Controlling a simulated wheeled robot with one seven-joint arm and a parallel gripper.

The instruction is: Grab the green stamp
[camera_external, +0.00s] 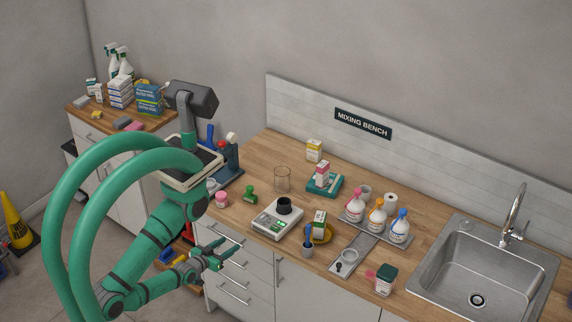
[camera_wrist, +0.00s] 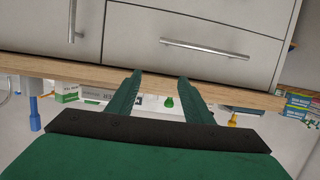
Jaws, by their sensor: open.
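The green stamp (camera_external: 250,193) stands on the wooden counter near its front edge, between a pink-topped item and the scale. In the wrist view, which looks upside down, a small green shape that looks like the stamp (camera_wrist: 169,102) shows between my fingers, beyond the counter edge. My gripper (camera_external: 226,254) is in front of the drawers, below the counter top, apart from the stamp. In the wrist view, its two green fingers (camera_wrist: 159,77) are spread with nothing between them.
The wooden counter (camera_external: 262,155) has its front edge between my gripper and the stamp. A scale (camera_external: 277,222) with a black cup stands right of the stamp, a pink item (camera_external: 222,199) left. A drawer handle (camera_wrist: 205,48) is close to my fingers. Bottles and a sink (camera_external: 480,280) are farther right.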

